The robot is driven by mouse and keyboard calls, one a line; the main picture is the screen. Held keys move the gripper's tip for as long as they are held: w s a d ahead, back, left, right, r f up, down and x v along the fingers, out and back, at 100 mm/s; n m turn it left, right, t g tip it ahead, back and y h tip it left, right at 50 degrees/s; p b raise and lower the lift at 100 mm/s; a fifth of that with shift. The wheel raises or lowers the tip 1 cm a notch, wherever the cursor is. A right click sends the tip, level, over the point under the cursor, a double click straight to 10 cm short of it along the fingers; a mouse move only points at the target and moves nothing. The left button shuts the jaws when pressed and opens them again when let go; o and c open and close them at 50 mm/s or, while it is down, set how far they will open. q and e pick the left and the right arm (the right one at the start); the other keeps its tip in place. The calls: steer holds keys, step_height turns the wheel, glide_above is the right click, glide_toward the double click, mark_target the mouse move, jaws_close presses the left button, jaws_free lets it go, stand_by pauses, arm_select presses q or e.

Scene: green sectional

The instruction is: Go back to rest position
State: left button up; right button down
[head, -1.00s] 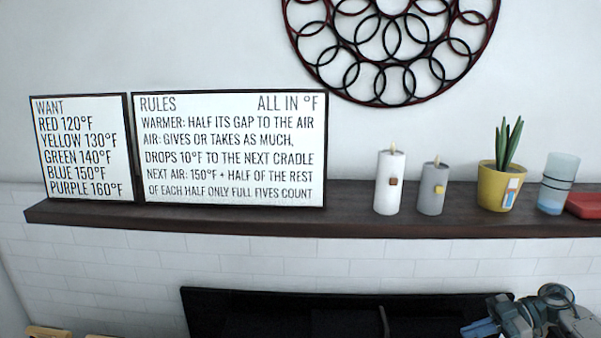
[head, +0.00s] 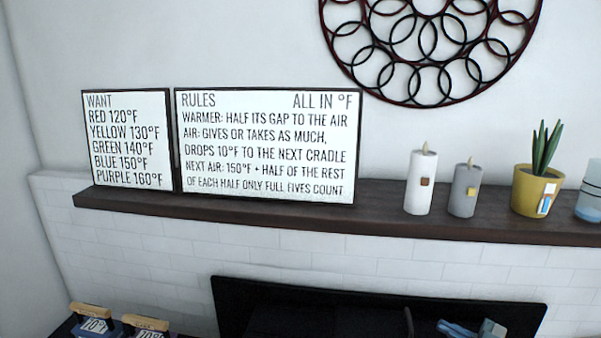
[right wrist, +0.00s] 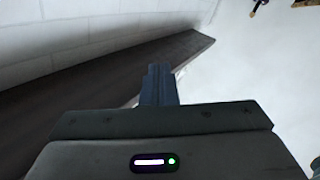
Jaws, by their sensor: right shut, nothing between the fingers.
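My right gripper (head: 458,329) shows at the bottom right of the head view, in front of the dark fireplace opening. Only its blue-grey fingers and a small part behind them are in frame. In the right wrist view its fingers (right wrist: 158,85) are together with nothing between them. The dark wooden mantel shelf lies beyond them there. My left gripper is not in either view.
The mantel (head: 300,217) holds a WANT sign (head: 127,140), a RULES sign (head: 265,147), two candles and a yellow plant pot (head: 537,190). Wooden-handled items with temperature labels (head: 95,322) stand at the bottom left. A round wall ornament hangs above.

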steer(key=s+a+f+m+g+h, duration=0.3)
steer(key=s+a+f+m+h, duration=0.15)
steer(key=s, duration=0.55)
steer(key=s+a+f+m+g+h, duration=0.3)
steer(key=s+f+g+h, duration=0.15)
steer(key=s, duration=0.55)
steer(key=s+a+f+m+g+h, duration=0.2)
steer(key=s+a+f+m+h, duration=0.25)
steer(key=s, duration=0.65)
steer(key=d+f+g+b, duration=0.25)
steer(key=f+b, duration=0.35)
steer(key=f, duration=3.1)
steer(key=s+d+f+b, duration=0.1)
steer(key=s+f+b, duration=0.1)
steer(key=s+f, duration=0.6)
steer(key=s+d+f+b, duration=0.1)
steer(key=s+f+b, duration=0.1)
steer(key=s+f, duration=0.6)
step_height(320, 180, down, 6)
steer(key=shift+s+r, duration=0.1)
steer(key=shift+s, duration=0.25)
